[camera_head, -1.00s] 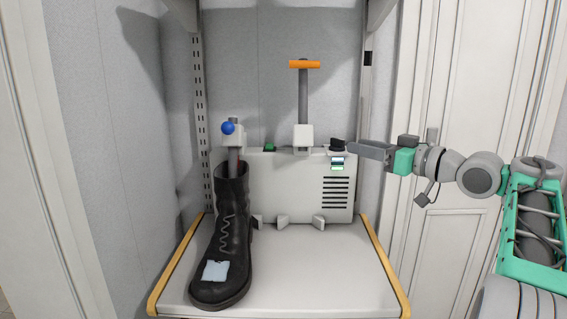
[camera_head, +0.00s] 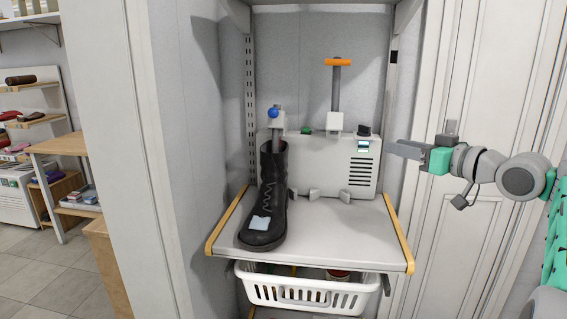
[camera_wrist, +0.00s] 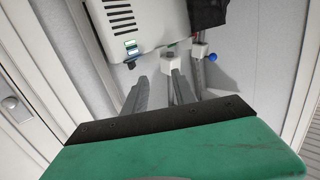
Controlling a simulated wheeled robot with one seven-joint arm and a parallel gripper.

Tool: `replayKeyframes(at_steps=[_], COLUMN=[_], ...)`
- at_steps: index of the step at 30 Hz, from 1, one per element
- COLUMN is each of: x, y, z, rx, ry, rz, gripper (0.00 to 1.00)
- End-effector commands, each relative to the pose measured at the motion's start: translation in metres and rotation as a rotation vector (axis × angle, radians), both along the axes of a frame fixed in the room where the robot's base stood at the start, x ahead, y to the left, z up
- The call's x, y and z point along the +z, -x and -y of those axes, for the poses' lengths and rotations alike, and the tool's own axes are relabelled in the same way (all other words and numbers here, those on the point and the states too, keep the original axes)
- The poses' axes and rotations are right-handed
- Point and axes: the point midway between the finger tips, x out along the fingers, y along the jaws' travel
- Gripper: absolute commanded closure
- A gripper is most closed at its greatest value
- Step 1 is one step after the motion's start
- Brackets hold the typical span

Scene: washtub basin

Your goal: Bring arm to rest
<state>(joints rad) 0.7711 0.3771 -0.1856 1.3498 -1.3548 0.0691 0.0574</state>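My gripper (camera_head: 390,148) is at the right in the head view, held out level just right of the grey machine (camera_head: 362,190). It appears apart from the machine. In the wrist view my gripper (camera_wrist: 159,77) shows two separated fingers with nothing between them, so it looks open and empty. The machine, with its small lit display and dark knob, shows upside down beyond the fingers in the wrist view (camera_wrist: 150,18). A black boot (camera_head: 270,205) with a pale patch on its toe stands on the shelf at the machine's left.
The shelf (camera_head: 340,235) has yellow side edges. A post with an orange handle (camera_head: 338,62) and a blue ball knob (camera_head: 273,113) rise above it. A white basket (camera_head: 310,290) sits below. A white door (camera_head: 470,80) stands behind my arm. Open floor (camera_head: 50,270) lies at left.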

Motion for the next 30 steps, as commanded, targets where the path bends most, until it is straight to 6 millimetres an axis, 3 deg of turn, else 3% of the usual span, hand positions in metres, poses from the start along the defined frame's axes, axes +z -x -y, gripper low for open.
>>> replayKeyframes(at_steps=[1, 8, 14, 17, 20, 21, 25, 27, 30], x=[0.008, 0.006, -0.012, -0.030, -0.059, -0.074, -0.113, -0.127, -0.139], y=[-0.002, -0.011, 0.007, 0.040, 0.106, 0.138, 0.225, 0.257, 0.278], z=[-0.008, -0.042, -0.083, -0.107, -0.128, -0.132, -0.128, -0.124, -0.118], rx=[-0.008, -0.082, -0.177, -0.235, -0.305, -0.336, -0.418, -0.449, -0.472], ry=[0.005, 0.037, 0.089, 0.138, 0.214, 0.247, 0.336, 0.367, 0.387], rz=[-0.018, -0.157, -0.372, -0.532, -0.749, -0.838, -1.054, -1.126, -1.174], gripper=[0.67, 0.67, 0.67, 0.67, 0.67, 0.67, 0.67, 0.67, 0.67])
